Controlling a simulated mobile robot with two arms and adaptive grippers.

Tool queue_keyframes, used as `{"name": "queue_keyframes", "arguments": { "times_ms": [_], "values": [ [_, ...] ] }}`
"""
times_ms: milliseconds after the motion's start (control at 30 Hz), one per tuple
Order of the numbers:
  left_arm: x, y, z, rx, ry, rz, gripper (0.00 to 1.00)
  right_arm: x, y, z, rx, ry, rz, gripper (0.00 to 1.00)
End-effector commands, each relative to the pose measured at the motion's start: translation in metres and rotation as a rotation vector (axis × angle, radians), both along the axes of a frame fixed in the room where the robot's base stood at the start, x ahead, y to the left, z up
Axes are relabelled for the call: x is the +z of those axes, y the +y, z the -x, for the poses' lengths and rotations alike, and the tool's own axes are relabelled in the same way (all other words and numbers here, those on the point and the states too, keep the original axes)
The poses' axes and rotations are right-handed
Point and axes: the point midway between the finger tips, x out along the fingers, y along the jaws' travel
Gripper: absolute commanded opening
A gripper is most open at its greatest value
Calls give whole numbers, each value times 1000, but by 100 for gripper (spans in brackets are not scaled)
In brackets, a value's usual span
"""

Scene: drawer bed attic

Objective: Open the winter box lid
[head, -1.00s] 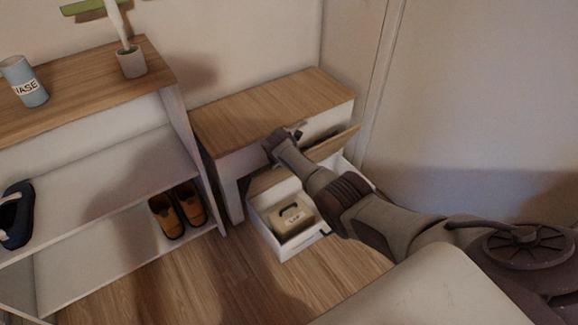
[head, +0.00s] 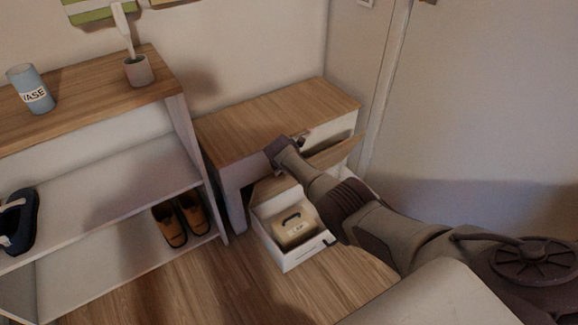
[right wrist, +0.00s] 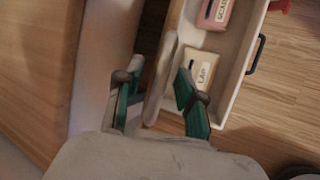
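Inside is a cream box (head: 294,231) with a dark handle. The right wrist view shows this cream box (right wrist: 202,70), its label partly readable as "LAP", and a pink box (right wrist: 214,12) beside it. My right gripper (right wrist: 158,92) is open, with its teal-padded fingers on either side of a pale panel edge (right wrist: 163,75). My left gripper is out of view.
The bench (head: 280,115) stands behind the white box. A shelf unit (head: 100,95) at the left holds a blue vase (head: 31,90), a small pot (head: 138,70) and brown shoes (head: 180,222). A door (head: 480,110) is at the right. The wooden floor in front is clear.

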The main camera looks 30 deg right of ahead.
Motion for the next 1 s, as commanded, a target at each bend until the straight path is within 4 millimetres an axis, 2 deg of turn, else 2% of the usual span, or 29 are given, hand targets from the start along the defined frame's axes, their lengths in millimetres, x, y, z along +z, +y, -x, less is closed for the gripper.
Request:
{"name": "queue_keyframes", "arguments": {
  "times_ms": [233,467,900,1000],
  "values": [
    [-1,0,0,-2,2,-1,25,5,2,3,0,0,1,38],
    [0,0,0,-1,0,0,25,24,11,13,2,-1,0,38],
    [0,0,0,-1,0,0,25,85,35,42,1,-3,0,38],
    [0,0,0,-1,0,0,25,93,39,46,0,-1,0,38]
  ]
}}
